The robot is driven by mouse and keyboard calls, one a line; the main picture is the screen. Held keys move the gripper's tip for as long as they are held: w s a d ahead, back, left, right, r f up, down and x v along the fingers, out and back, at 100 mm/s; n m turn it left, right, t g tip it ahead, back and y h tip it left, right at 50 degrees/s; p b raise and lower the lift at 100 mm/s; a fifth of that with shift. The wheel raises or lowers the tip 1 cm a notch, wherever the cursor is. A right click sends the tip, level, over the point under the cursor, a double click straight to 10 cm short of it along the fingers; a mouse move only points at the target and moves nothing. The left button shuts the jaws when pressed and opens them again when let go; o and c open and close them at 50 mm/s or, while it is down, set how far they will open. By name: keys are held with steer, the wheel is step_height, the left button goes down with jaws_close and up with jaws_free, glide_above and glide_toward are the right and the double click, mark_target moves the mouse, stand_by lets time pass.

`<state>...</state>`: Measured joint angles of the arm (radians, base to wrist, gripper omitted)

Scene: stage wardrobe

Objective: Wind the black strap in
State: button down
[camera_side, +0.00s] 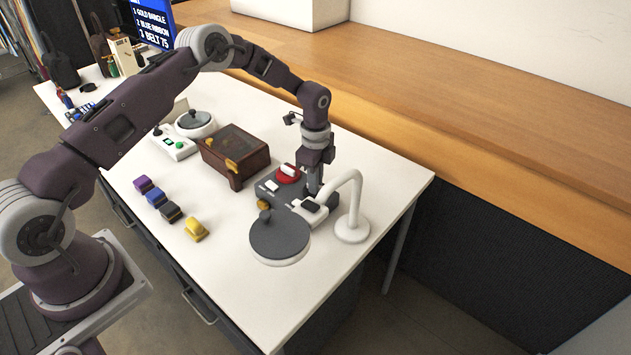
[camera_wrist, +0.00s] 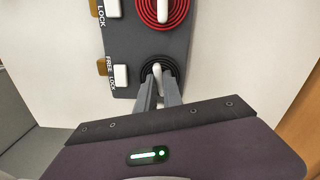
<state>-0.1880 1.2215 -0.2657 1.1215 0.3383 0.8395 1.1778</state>
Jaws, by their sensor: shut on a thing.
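The black strap (camera_wrist: 147,65) lies as a dark coil around a white grip in the grey winder (camera_wrist: 123,40). In the wrist view my gripper (camera_wrist: 158,84) comes in from below, its fingers shut on the white grip (camera_wrist: 157,70) at the coil's centre. In the side view my gripper (camera_side: 314,190) points down at the winder (camera_side: 299,191); the black coil is hidden there. A white slider (camera_wrist: 121,75) sits left of the coil beside the words FREE and LOCK, with a tan tab (camera_wrist: 101,67) beyond it.
A red coil (camera_side: 287,174) with its own white grip is close behind my gripper. A white curved stand (camera_side: 353,210) rises close on the right. A grey round plate (camera_side: 280,240) is in front. A brown box (camera_side: 234,155) stands left.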

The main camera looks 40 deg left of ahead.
steer(key=shift+m, duration=1.3)
steer(key=c, duration=1.5)
jaws_free()
step_height(320, 180, up, 7)
steer(key=shift+r, duration=0.1)
